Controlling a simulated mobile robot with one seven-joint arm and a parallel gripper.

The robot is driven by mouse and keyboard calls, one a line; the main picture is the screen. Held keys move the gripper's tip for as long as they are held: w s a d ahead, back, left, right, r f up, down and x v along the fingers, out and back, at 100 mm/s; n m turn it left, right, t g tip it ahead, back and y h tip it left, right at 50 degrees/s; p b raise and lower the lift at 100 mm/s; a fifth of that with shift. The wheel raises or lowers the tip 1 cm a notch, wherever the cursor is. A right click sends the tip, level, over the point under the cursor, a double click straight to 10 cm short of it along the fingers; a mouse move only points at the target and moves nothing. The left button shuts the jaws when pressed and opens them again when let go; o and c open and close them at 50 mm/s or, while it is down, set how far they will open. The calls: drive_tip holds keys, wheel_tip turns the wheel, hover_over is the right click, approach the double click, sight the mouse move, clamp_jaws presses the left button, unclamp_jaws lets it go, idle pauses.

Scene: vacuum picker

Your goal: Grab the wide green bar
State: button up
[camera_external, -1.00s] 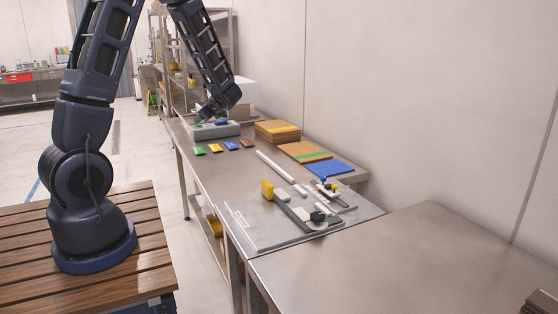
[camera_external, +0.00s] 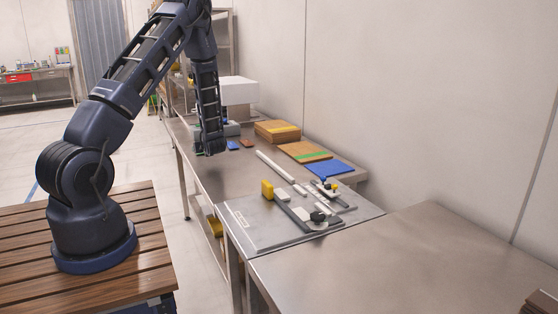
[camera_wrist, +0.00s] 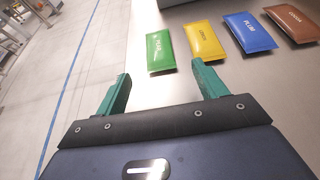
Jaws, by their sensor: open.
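A flat green packet (camera_wrist: 160,52), the closest match to a wide green bar, lies on the steel table in the wrist view. My gripper (camera_wrist: 160,72) is open, its two teal fingers spread, with the packet just beyond the gap between the fingertips. Nothing is between the fingers. In the external view my gripper's end (camera_external: 210,150) is low over the table's left part and hides the green packet. A board with a green stripe (camera_external: 311,155) lies farther right on the table.
Yellow (camera_wrist: 205,39), blue (camera_wrist: 250,32) and brown (camera_wrist: 293,23) packets lie in a row right of the green one. A brown stack (camera_external: 277,132), a blue sheet (camera_external: 329,168) and a grey fixture plate (camera_external: 262,228) share the table. The table's left edge is close to my gripper.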

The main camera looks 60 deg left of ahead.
drive_tip(key=x, duration=0.9)
drive_tip(key=shift+s+a, duration=0.15)
drive_tip(key=shift+a, duration=0.2)
drive_tip(key=c, duration=1.1)
